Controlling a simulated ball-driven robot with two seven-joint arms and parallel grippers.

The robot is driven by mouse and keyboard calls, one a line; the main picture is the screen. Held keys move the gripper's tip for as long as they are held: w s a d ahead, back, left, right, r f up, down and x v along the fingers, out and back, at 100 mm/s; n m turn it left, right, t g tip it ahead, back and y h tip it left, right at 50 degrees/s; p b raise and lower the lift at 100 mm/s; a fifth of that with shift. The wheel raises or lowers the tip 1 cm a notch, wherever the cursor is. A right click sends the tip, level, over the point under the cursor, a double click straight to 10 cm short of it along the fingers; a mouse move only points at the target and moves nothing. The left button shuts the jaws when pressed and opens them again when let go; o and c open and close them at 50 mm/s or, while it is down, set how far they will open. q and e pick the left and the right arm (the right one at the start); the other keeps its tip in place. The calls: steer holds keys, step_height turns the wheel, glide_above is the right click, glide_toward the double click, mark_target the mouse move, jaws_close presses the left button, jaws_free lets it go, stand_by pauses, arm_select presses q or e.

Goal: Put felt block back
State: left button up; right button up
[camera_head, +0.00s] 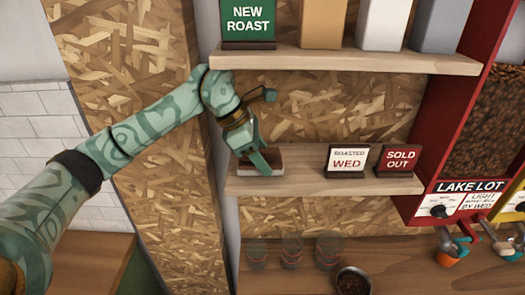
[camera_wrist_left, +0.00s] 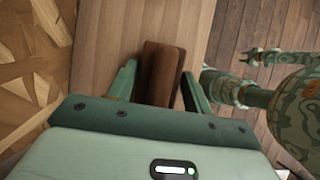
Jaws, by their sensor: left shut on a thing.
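The felt block (camera_head: 264,173) is brown on top with a paler lower part, at the left end of the lower wooden shelf (camera_head: 300,184). My left gripper (camera_head: 262,160) reaches down over it and is shut on it. In the left wrist view the brown block (camera_wrist_left: 163,75) lies between the two green fingers. Its underside is hidden, so I cannot tell whether it rests on the shelf. A small forked green end, seemingly my right gripper (camera_wrist_left: 246,57), shows far off in the left wrist view, too small to judge.
A "ROASTED WED" sign (camera_head: 348,159) and a "SOLD OUT" sign (camera_head: 398,159) stand right of the block on the same shelf. The upper shelf (camera_head: 340,61) hangs above my gripper. Several glasses and a bowl of beans (camera_head: 353,281) stand below. A red bean dispenser (camera_head: 440,150) is at right.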

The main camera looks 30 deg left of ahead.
arm_select(q)
steer(key=shift+w+a, duration=0.3)
steer(key=shift+w, duration=0.35)
steer(key=shift+f+p, duration=0.2)
steer(key=shift+p, duration=0.3)
steer(key=shift+f, duration=0.1)
steer(key=o, duration=0.9)
steer(key=shift+s+a+r+b, duration=0.15)
steer(key=shift+r+b, duration=0.1)
steer(key=shift+b, duration=0.2)
steer(key=s+a+b, duration=0.1)
steer(key=a, duration=0.2)
steer(key=s+a+b, duration=0.1)
steer(key=s+a, duration=0.1)
steer(key=a, duration=0.2)
steer(key=s+a+b, duration=0.1)
steer(key=s+a, duration=0.1)
steer(key=a, duration=0.2)
steer(key=shift+s+r, duration=0.15)
steer(key=shift+r, duration=0.1)
